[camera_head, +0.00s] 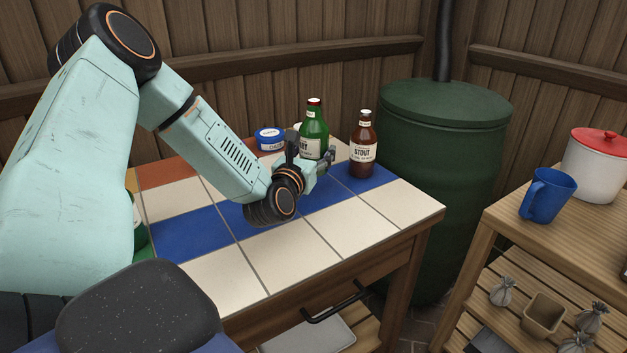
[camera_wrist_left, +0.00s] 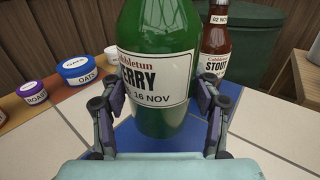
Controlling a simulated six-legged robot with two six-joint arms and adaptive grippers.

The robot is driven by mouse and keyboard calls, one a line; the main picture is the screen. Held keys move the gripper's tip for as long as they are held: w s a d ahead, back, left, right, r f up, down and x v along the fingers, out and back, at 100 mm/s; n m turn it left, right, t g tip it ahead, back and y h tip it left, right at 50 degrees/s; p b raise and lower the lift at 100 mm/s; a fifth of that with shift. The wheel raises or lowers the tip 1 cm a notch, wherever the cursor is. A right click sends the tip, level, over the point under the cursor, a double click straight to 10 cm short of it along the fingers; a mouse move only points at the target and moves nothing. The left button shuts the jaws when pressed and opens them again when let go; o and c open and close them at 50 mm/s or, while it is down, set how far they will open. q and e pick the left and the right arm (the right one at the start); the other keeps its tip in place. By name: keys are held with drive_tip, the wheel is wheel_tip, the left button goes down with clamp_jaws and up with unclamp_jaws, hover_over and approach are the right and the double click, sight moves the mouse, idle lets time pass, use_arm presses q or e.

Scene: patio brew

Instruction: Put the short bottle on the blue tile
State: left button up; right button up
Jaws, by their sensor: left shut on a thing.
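A green bottle (camera_head: 314,124) with a red cap and a pale label stands upright at the far side of the tiled table. My left gripper (camera_head: 311,155) is shut on it, with one finger on each side in the left wrist view (camera_wrist_left: 165,108). The bottle's base (camera_wrist_left: 160,128) shows over blue tile; I cannot tell whether it touches. The blue tiles (camera_head: 188,232) form a row across the table. A brown stout bottle (camera_head: 363,155) stands to the right, at the row's far end. It also shows in the left wrist view (camera_wrist_left: 217,45).
A blue-lidded oats jar (camera_head: 270,140) stands left of the green bottle, with a purple-lidded jar (camera_wrist_left: 33,92) beside it. A green barrel (camera_head: 445,170) stands right of the table. A shelf with a blue mug (camera_head: 546,197) is at right. White tiles in front are clear.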

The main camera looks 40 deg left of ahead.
use_arm(q)
wheel_tip(320, 180, down, 2)
drive_tip(key=shift+a, duration=0.15)
wheel_tip(320, 180, down, 3)
drive_tip(key=shift+b, duration=0.95)
drive_tip(key=shift+f, duration=0.15)
drive_tip(key=o, duration=1.7)
drive_tip(key=shift+c, duration=0.2)
drive_tip(key=shift+o, duration=0.2)
drive_tip(key=shift+s, duration=0.1)
